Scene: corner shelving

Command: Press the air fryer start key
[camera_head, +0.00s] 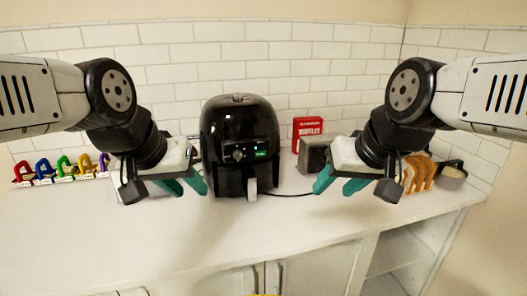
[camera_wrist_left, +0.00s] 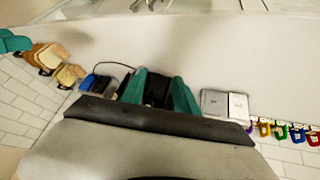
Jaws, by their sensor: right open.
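A black air fryer (camera_head: 238,115) stands on the counter against the tiled wall, in the middle of the head view. Its front panel (camera_head: 250,152) has a round knob and a small green-lit key (camera_head: 261,154); the label is too small to read. A pale handle (camera_head: 251,188) is below. My left gripper (camera_head: 192,191) is open and empty, just left of the fryer's front. In the left wrist view its teal fingers (camera_wrist_left: 160,76) stand apart, with the dark fryer behind them. My right gripper (camera_head: 337,189) is open and empty, right of the fryer, apart from it.
Several coloured padlock-like pieces (camera_head: 65,167) stand at far left. The front counter (camera_head: 250,225) is clear.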

